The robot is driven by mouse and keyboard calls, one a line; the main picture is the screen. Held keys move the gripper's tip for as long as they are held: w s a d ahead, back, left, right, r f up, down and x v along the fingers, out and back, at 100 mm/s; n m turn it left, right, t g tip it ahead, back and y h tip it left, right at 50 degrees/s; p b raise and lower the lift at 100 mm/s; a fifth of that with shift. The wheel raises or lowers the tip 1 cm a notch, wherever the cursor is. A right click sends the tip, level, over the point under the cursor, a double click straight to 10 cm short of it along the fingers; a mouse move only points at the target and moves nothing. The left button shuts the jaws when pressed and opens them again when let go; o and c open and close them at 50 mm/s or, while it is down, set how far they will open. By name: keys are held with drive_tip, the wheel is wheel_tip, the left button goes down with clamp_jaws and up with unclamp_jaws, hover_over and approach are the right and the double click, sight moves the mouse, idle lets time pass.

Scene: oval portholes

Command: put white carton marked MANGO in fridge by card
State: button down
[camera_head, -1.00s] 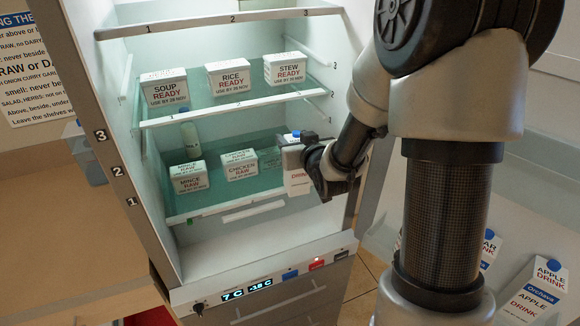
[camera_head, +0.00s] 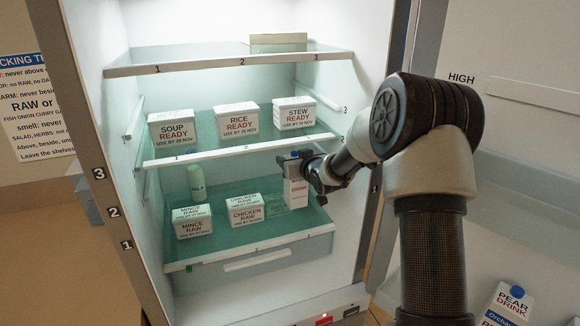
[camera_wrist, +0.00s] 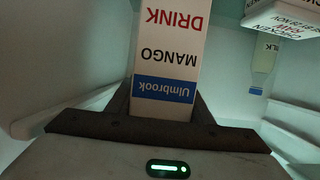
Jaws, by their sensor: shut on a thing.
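The white MANGO carton (camera_head: 296,190) has a blue cap and stands upright at the right end of the lower fridge shelf (camera_head: 250,246). I cannot tell whether its base touches the shelf. My gripper (camera_head: 307,177) comes in from the right and is shut on the carton. In the wrist view the carton (camera_wrist: 165,55) sits between both fingers, its MANGO label upside down. The fridge (camera_head: 110,215) is open. The card (camera_head: 35,105) hangs on the wall at the left, partly cut off, with rules about raw and dairy.
CHICKEN RAW (camera_head: 245,210) and MINCE RAW (camera_head: 192,222) boxes and a green milk bottle (camera_head: 196,183) stand left of the carton. SOUP (camera_head: 172,131), RICE (camera_head: 237,122) and STEW (camera_head: 295,114) boxes fill the middle shelf. The top shelf (camera_head: 230,62) is mostly clear. A PEAR carton (camera_head: 510,302) stands lower right.

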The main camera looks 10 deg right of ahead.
drive_tip(key=shift+w+a+r, duration=0.15)
drive_tip(key=shift+w+a, duration=0.05)
drive_tip(key=shift+w, duration=0.75)
drive_tip(key=shift+s+f, duration=0.1)
drive_tip(key=shift+f, duration=1.65)
drive_tip(key=shift+f, duration=0.2)
drive_tip(key=c, duration=0.9)
unclamp_jaws()
drive_tip(key=shift+f, duration=0.1)
